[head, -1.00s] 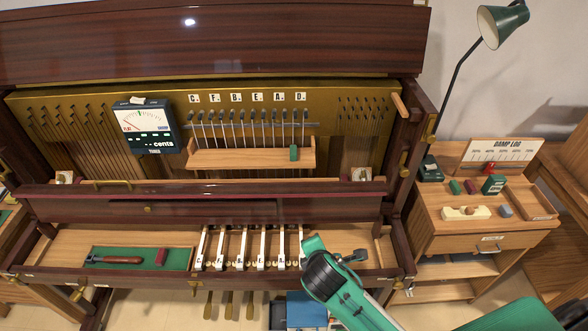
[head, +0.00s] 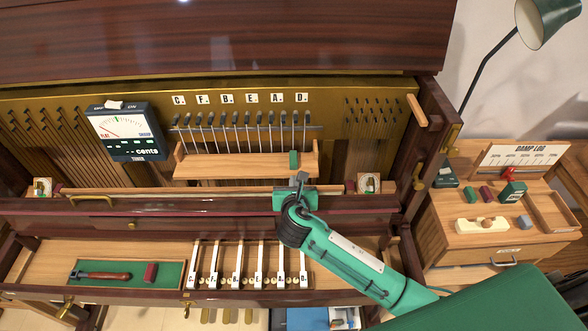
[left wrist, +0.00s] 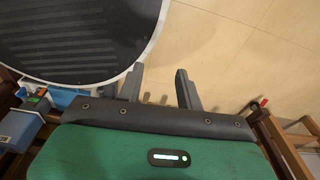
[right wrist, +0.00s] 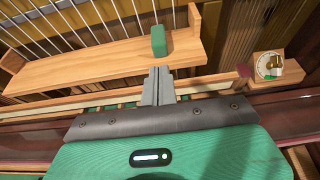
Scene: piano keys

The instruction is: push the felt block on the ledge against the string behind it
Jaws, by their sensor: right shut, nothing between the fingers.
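The green felt block (head: 294,160) stands upright near the right end of the wooden ledge (head: 235,166). In the right wrist view the felt block (right wrist: 159,41) has a thin vertical string (right wrist: 173,12) behind it; I cannot tell whether they touch. My right gripper (head: 301,178) is shut and empty, in front of the ledge and just below the block in the picture. In the right wrist view its fingertips (right wrist: 160,70) point at the block, with a small gap between. My left gripper (left wrist: 158,78) shows only in the left wrist view, open and empty above the floor.
The ledge has a raised right end (right wrist: 195,35) close beside the block. A tuning meter (head: 125,131) stands left of the strings. A small dial (right wrist: 268,66) sits to the right.

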